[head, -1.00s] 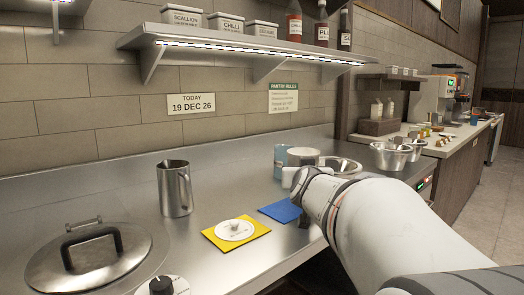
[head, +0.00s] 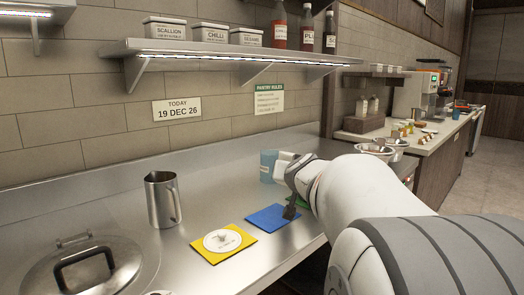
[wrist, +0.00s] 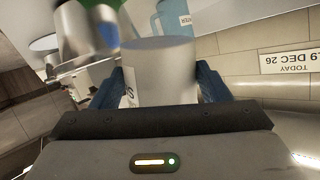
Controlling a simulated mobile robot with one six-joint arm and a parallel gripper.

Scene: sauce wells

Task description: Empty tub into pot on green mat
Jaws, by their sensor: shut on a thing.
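My gripper (wrist: 160,95) is shut on a pale grey-white tub (wrist: 158,70), held between its dark blue fingers, with a partly visible label. In the head view the tub (head: 284,164) shows in front of the blue jug, beyond the blue mat, with my arm reaching in from the right. A sliver of green (head: 312,192), possibly the green mat, shows beside my wrist; the rest is hidden. I cannot make out a pot there in the head view. The tub's contents are hidden.
A blue jug (head: 267,166) stands behind the tub. A yellow mat (head: 205,254) bears a white knobbed lid (head: 222,240); the blue mat (head: 270,217) lies beside it. A shelf (head: 220,50) hangs above.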

